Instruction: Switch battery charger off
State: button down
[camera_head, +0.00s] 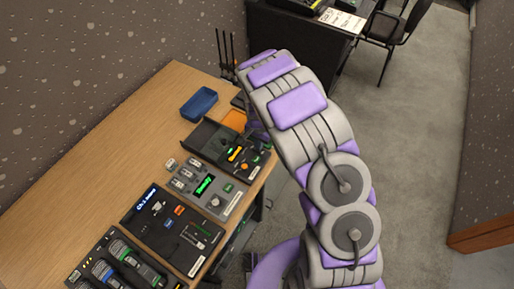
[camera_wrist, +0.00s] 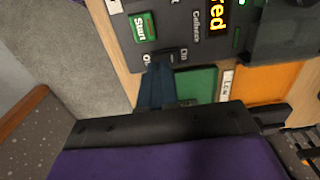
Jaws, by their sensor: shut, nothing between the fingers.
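No label in view clearly names the battery charger. A dark unit with bays holding cylinders (camera_head: 117,262) sits at the front left of the desk and may be it, but I cannot tell. In the wrist view, my gripper (camera_wrist: 157,68) is shut and empty. Its blue-grey fingers point at a dark On/Off switch (camera_wrist: 170,54) on a dark panel (camera_wrist: 172,24) with a green Start button (camera_wrist: 142,27) and a yellow display (camera_wrist: 217,14). The fingertips are at or very near the switch's Off side; contact and switch position are unclear. My arm hides the gripper in the head view.
On the wooden desk (camera_head: 90,155) stand a unit with a green display (camera_head: 204,184), one with a blue display (camera_head: 147,196), one with an orange display (camera_head: 236,153) and a blue tray (camera_head: 199,103). Green (camera_wrist: 197,84) and orange (camera_wrist: 265,80) pads lie near my gripper.

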jog(key=shift+f, duration=0.85)
dwell(1.0)
jog(key=shift+r, duration=0.1)
jog(key=shift+r+p, duration=1.2)
jog(key=shift+r, duration=2.2)
jog(key=shift+r, duration=0.1)
jog(key=s+d+r+n, duration=0.1)
jog(key=s+d+r, duration=0.3)
jog(key=s+r, duration=0.45)
jog(key=s+d+r+n, duration=0.1)
jog(key=s+d+r, duration=0.4)
jog(key=r, duration=0.6)
jog(key=s+d+r+n+g, duration=0.1)
jog(key=s+r, duration=0.3)
jog(key=s, duration=0.7)
jog(key=s+d+r+n, duration=0.1)
jog(key=s+r+n, duration=0.2)
jog(key=s, duration=0.9)
jog(key=shift+s+r+n+g, duration=0.3)
jog(key=shift+r+n+g, duration=0.05)
jog(key=shift+n+g, duration=0.05)
jog(key=c, duration=1.8)
grip_release()
jog(key=shift+c, duration=0.2)
